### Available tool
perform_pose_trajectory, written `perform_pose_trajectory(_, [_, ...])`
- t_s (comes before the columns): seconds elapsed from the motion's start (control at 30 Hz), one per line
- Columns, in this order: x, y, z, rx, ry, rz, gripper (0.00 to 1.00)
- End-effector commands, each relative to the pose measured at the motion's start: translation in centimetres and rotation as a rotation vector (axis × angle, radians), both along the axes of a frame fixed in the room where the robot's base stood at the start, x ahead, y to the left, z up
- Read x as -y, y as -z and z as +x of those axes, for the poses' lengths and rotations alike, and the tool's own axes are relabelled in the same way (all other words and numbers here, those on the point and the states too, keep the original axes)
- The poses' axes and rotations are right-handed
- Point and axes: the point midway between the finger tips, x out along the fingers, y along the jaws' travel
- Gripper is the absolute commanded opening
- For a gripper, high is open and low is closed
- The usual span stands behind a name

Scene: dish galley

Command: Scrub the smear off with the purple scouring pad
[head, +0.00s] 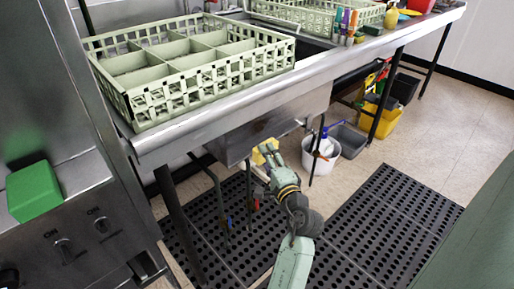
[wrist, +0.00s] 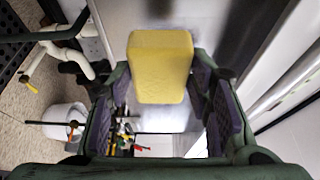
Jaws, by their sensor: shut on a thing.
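My gripper (head: 268,154) is shut on a yellow block (wrist: 160,66), which looks like a sponge. The block sticks out past the fingertips in the wrist view, and it also shows at the gripper's end in the head view (head: 259,157). It is close to the steel sink's outer wall (head: 240,138), below the counter edge; I cannot tell whether it touches. No purple scouring pad can be made out. A dark patch on the steel (wrist: 160,8) shows beyond the block; I cannot tell whether it is the smear or a reflection.
A pale green dish rack (head: 205,75) stands on the steel counter (head: 215,122) above my arm. Legs and pipes are under it. A white bucket (head: 318,158) and a grey tub (head: 349,142) stand to the right. A green block (head: 33,190) is at left. Black mats cover the floor.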

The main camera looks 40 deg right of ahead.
Motion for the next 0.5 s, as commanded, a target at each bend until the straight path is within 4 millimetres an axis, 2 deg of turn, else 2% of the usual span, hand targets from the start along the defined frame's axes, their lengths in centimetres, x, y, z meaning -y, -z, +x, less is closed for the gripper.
perform_pose_trajectory(0.17, [0.2,0.1,0.3,0.005,0.007,-0.001,0.23])
perform_pose_trajectory(0.5, [-0.1,0.0,3.8,0.004,0.005,0.000,0.23])
